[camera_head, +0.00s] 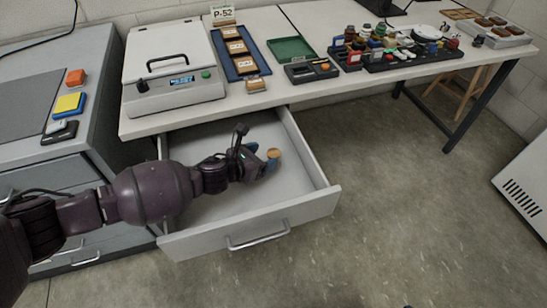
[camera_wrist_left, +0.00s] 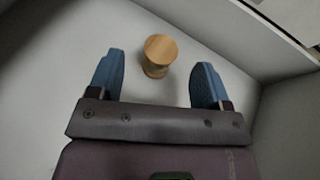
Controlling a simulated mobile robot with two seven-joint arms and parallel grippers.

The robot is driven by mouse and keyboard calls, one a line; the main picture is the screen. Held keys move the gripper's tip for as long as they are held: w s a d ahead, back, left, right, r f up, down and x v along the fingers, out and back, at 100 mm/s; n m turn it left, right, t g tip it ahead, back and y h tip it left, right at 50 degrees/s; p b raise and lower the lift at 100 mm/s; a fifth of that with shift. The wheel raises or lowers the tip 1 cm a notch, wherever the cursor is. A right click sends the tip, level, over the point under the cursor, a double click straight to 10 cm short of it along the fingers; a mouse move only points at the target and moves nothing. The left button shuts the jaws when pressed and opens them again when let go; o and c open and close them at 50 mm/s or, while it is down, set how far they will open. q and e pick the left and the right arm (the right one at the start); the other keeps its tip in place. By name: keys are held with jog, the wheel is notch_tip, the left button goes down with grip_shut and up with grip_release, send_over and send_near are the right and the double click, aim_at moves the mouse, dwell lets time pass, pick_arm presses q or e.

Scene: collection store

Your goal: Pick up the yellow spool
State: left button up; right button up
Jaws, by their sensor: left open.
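A yellow-tan spool (camera_head: 273,153) with flared ends stands upright on the drawer floor. It also shows in the left wrist view (camera_wrist_left: 158,57), where it lies ahead of and roughly midway between the blue fingers. My left gripper (camera_head: 261,157) reaches into the drawer from the left. Its fingers are spread wide and empty, with a gap between each finger and the spool. Whether the spool's near part is within the fingertips' depth is hard to tell. My right gripper is not in view.
The pulled-out drawer (camera_head: 250,208) has raised walls around the gripper and otherwise looks empty. Above it, the table (camera_head: 262,100) carries a white lidded device (camera_head: 172,75), a blue tray (camera_head: 226,62), a green tray (camera_head: 291,50) and several small items. Open floor lies to the right.

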aim_at(273, 153)
pick_arm(q)
jog(key=x, duration=0.2)
jog(key=b+x, duration=0.1)
jog(key=x, duration=0.1)
jog(key=shift+s+f, duration=0.25)
jog(key=shift+f, duration=0.05)
jog(key=shift+w+r, duration=0.1)
jog(key=shift+w, duration=0.05)
jog(key=c, duration=1)
jog(key=shift+r, duration=0.1)
